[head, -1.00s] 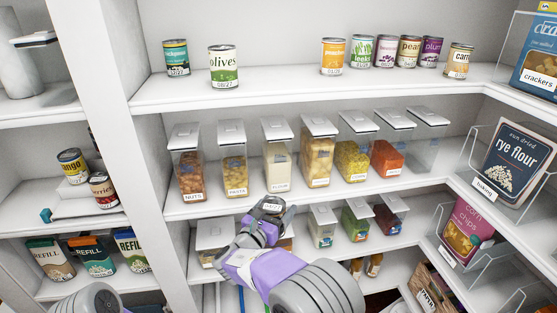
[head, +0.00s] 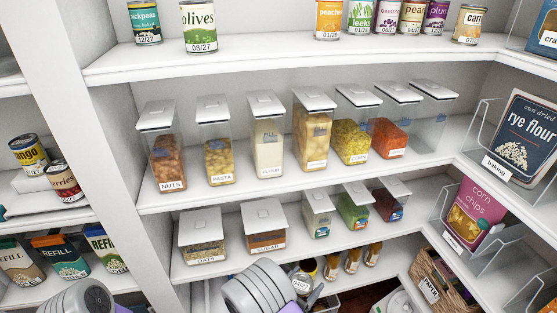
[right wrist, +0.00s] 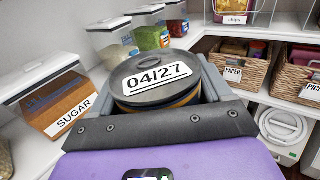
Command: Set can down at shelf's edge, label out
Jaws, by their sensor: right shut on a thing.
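The can (head: 301,284) is held by my right gripper (head: 304,289), low in the head view, in front of the shelf with the oats and sugar bins. In the right wrist view the can (right wrist: 152,72) sits between the two grey fingers of my right gripper (right wrist: 158,92), which is shut on it. Its dark round lid faces the camera and carries a white 04/27 label. Its side is mostly hidden, so I cannot tell where the front label points. The upper shelf (head: 300,55) holds a row of cans, with olives (head: 198,27) at the left.
An oats bin (head: 203,238) and a sugar bin (head: 265,228) stand left of the can. Small spice jars (head: 353,260) stand to its right. A wicker basket (head: 437,280) is further right. The upper shelf has bare room between olives and peaches (head: 329,18).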

